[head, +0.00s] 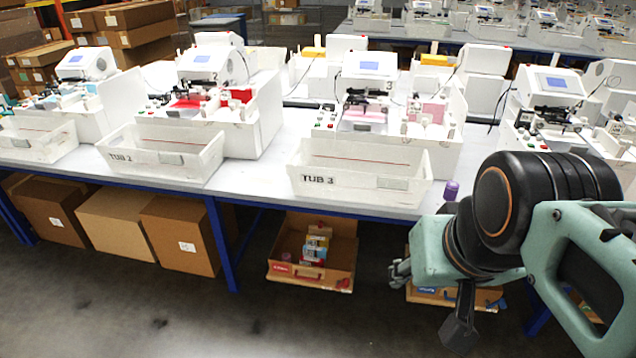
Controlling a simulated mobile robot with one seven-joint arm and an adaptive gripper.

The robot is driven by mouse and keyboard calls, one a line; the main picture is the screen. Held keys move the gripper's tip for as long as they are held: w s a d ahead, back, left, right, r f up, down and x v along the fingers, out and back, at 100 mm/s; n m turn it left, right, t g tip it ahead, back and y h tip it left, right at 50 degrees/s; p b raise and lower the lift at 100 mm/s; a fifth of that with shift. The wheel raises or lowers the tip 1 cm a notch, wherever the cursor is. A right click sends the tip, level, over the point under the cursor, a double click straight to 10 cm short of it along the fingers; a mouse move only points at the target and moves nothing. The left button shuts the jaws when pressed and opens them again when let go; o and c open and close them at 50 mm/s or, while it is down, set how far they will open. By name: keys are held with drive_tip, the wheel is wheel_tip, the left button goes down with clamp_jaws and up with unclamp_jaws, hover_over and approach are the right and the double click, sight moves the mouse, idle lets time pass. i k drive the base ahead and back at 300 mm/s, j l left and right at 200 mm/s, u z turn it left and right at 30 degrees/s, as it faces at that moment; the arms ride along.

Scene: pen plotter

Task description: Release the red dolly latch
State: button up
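Two low open boxes stand on the floor under the table, and they look like the dollies. The left one (345,248) is brown cardboard with a red mark on the left of its front edge and small boxes inside. The right one (487,298) has a blue mark and is mostly hidden behind my arm. My gripper (400,272) is at the lower right, in front of the table and between the two boxes in the picture.
The white table (260,190) on blue legs (221,245) overhangs the boxes. Tub 2 (165,157) and Tub 3 (360,188) stand along its front edge, with plotter machines behind. A purple-capped item (451,191) is near my arm. Closed cartons (180,240) fill the lower left. The front floor is clear.

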sight(344, 282)
drive_tip(key=i+l+u, duration=0.2)
drive_tip(key=i+j+z, duration=0.55)
drive_tip(key=i+j, duration=0.2)
drive_tip(key=i+j+z, duration=0.25)
drive_tip(key=j, duration=0.25)
drive_tip(key=i+j+z, duration=0.3)
drive_tip(key=j, duration=0.25)
drive_tip(key=i+j+u, duration=0.15)
drive_tip(key=i+j, duration=0.2)
drive_tip(key=j, duration=0.15)
drive_tip(key=k+l+z, duration=0.15)
drive_tip(key=k+l, duration=0.1)
drive_tip(key=l, duration=0.1)
